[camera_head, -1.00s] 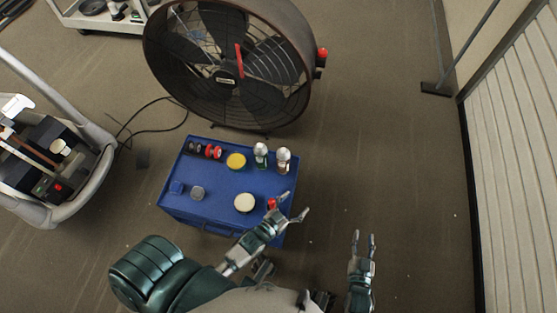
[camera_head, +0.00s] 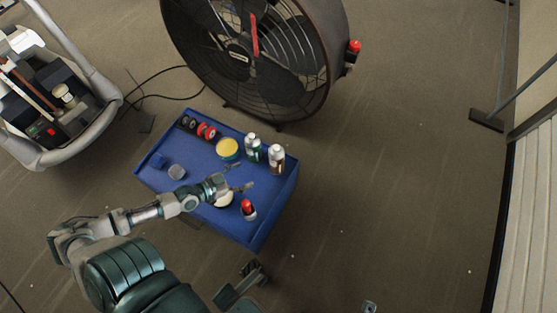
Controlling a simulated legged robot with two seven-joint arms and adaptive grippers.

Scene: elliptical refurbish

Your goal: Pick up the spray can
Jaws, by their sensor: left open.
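A small can with a red cap (camera_head: 248,208) stands upright near the front right of the blue cart top (camera_head: 262,228); it looks like the spray can. Two silver-topped bottles, one greenish (camera_head: 253,148) and one brownish (camera_head: 276,158), stand at the cart's right side. My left gripper (camera_head: 239,177) is open and empty over the cart, just behind the red-capped can and apart from it. It partly covers a cream-lidded tub (camera_head: 224,199). Only a small tip of what seems to be my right gripper (camera_head: 370,306) shows at the bottom edge.
A yellow-lidded tub (camera_head: 228,148), red and black rolls (camera_head: 206,131), a grey round container (camera_head: 177,172) and a blue item (camera_head: 158,161) are on the cart. A large drum fan (camera_head: 330,60) stands behind. A wheeled machine (camera_head: 60,100) is at left. Floor at right is clear.

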